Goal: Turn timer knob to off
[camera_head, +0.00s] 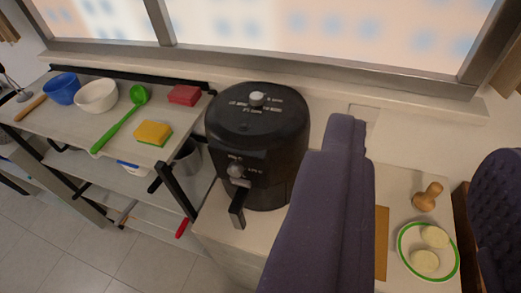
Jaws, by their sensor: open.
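A black air fryer (257,130) stands upright on the light counter, left of my gripper. It has a light grey knob (257,98) on its top with small white markings around it, too small to read. A second grey knob (236,170) sits on its front panel above the handle (238,208). I cannot tell which knob is the timer or its exact setting. My gripper (425,140) shows as two dark purple padded fingers, wide apart and empty. The left finger is close in front of the fryer's right side and covers part of it; neither knob is touched.
Right of the fryer are a wooden board (382,243), a green-rimmed plate (402,262) with two pale round pieces and a wooden stamp-like object (427,197). Left, a shelf (75,120) holds bowls, a green ladle, a sponge and a red block. A window ledge (400,88) runs behind.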

